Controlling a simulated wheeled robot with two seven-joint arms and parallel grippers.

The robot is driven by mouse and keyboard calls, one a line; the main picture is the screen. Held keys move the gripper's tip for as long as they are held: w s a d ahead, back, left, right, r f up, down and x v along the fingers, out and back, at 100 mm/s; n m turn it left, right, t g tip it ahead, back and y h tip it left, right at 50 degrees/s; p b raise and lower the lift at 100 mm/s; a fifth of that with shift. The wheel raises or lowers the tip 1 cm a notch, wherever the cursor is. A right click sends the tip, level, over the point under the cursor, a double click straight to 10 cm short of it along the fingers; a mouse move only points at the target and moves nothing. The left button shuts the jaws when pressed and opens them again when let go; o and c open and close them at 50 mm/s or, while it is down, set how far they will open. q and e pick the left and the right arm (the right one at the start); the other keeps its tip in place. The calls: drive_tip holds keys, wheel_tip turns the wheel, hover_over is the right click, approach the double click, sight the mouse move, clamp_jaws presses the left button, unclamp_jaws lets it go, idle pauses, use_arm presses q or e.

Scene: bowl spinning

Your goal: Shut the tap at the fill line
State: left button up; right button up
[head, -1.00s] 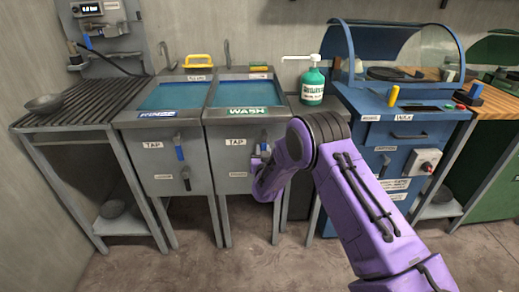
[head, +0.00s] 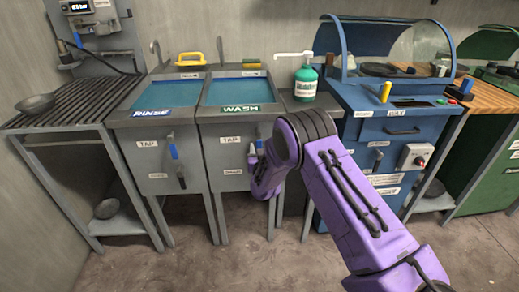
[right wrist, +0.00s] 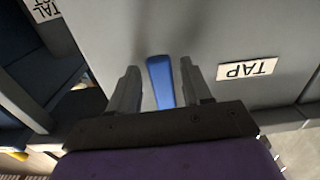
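The wash basin (head: 199,91) is a grey sink holding blue water, with a WASH label on its front rim. A fill line cannot be made out. Its tap has a blue handle (right wrist: 160,82), which lies between the two fingers of my right gripper (right wrist: 162,88) in the right wrist view. The fingers are open, with a gap on each side of the handle. In the head view my right gripper (head: 257,150) is at the wash basin's front, beside the TAP label, and my purple arm hides part of that front. My left gripper is not in view.
The rinse basin (head: 152,113) stands to the left, its blue tap handle (head: 174,151) pointing up. A green soap bottle (head: 305,82) stands to the right, near a blue wax cabinet (head: 370,108). A metal bowl (head: 36,103) sits on the slatted rack at the left.

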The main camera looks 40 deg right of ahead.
drive_tip(key=v, duration=1)
drive_tip(key=shift+s, duration=0.25)
drive_tip(key=shift+a, duration=0.1)
